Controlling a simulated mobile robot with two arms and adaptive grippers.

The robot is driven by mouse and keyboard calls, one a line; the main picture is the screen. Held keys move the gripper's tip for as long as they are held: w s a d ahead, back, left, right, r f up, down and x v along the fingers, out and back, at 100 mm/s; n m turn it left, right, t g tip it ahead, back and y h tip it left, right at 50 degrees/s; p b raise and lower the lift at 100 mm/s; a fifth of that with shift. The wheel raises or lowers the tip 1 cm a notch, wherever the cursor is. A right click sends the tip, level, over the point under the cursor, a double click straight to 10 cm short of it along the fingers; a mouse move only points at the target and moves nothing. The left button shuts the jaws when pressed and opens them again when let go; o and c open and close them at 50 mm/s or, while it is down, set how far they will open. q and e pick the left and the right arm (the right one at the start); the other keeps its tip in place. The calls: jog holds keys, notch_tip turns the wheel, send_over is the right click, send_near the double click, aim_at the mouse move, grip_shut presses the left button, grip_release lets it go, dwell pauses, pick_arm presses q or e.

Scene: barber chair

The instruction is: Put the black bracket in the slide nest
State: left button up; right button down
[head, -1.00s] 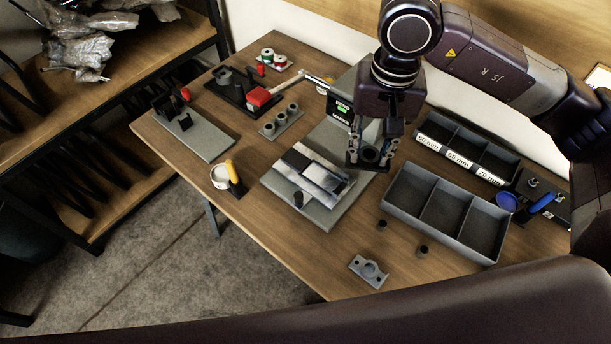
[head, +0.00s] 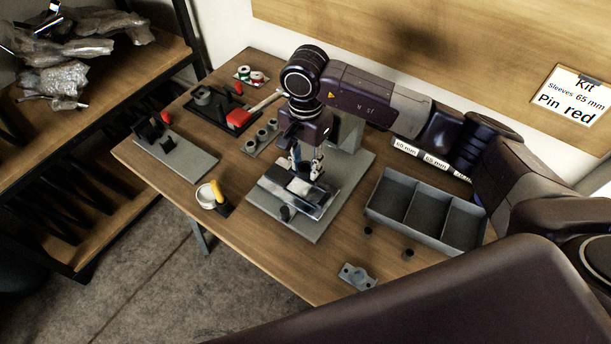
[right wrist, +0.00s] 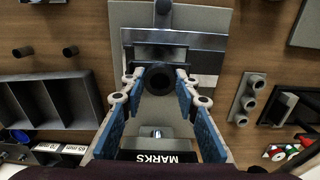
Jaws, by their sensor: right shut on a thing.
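My right gripper (head: 308,172) is over the base plate of the marking press, just above the back of the silver slide (head: 318,205). In the right wrist view, the gripper (right wrist: 158,85) is shut on the black bracket (right wrist: 158,80), whose dark round ring shows between the blue-padded fingers. The slide (right wrist: 205,42) lies just beyond the fingertips in that view. The nest is partly hidden by the bracket and fingers. I cannot tell whether the bracket touches the slide. My left gripper is not in view.
The press column (head: 347,130) stands close behind the gripper. A grey compartment bin (head: 420,212) is to the right. A grey bracket (head: 357,276) lies near the front edge. A white cup (head: 206,197), grey sleeves (head: 262,136) and a fixture plate (head: 180,160) are to the left.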

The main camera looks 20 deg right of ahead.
aim_at(305, 171)
notch_tip(305, 171, down, 3)
notch_tip(305, 171, down, 4)
jog(key=shift+f+p, duration=0.15)
jog(key=shift+p, duration=0.65)
jog(key=shift+f, duration=0.1)
jog(key=c, duration=1.5)
grip_release()
jog(key=shift+r, duration=0.2)
jog(key=shift+w+r, duration=0.1)
jog(key=shift+r, duration=0.15)
notch_tip(305, 171, up, 11)
jog(key=b, duration=0.3)
jog(key=shift+r, duration=0.2)
